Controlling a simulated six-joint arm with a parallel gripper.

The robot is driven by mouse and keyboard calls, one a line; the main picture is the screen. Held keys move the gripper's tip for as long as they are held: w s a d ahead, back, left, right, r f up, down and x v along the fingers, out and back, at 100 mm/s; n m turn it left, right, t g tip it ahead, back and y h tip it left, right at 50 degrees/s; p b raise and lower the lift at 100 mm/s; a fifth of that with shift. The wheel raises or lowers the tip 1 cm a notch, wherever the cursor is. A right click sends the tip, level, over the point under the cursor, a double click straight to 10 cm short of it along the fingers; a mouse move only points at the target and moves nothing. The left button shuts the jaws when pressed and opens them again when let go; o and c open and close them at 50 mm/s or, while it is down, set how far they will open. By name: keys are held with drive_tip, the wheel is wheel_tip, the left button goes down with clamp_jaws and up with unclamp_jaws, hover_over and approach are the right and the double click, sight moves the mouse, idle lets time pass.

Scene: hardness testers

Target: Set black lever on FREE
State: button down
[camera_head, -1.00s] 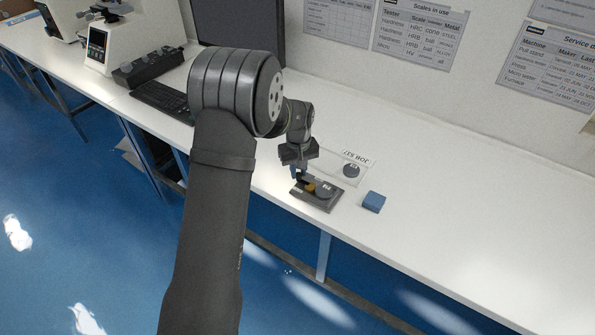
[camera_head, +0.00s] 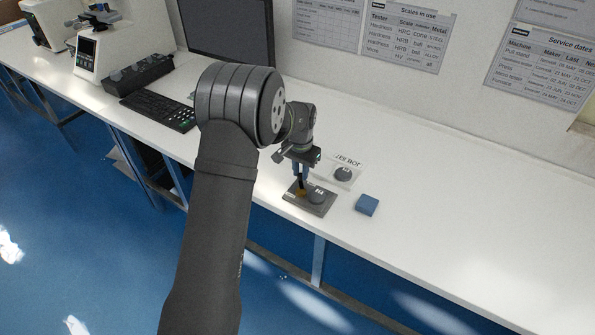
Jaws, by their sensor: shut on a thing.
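A small dark plate fixture (camera_head: 316,208) lies on the bench near its front edge. It carries a grey round disc (camera_head: 317,192), a brass-coloured part (camera_head: 300,194) and a small white label (camera_head: 290,196). The black lever (camera_head: 303,184) is a short dark piece beside the brass-coloured part, standing nearly upright. The fingers partly hide the lever. The FREE marking cannot be read at this size.
A blue block (camera_head: 367,205) lies right of the fixture. Behind it, a job card (camera_head: 349,163) bears a grey disc (camera_head: 343,174). A keyboard (camera_head: 158,109), monitor (camera_head: 228,32) and white tester (camera_head: 97,62) stand to the left. The bench at right is clear.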

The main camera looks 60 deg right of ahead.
drive_tip(key=shift+s+d+m, duration=0.2)
drive_tip(key=shift+s+m, duration=0.2)
drive_tip(key=shift+m, duration=0.8)
drive_tip(key=c, duration=1.3)
unclamp_jaws()
wheel_tip(320, 180, up, 18)
drive_tip(key=shift+f, duration=0.25)
drive_tip(key=shift+f, duration=0.15)
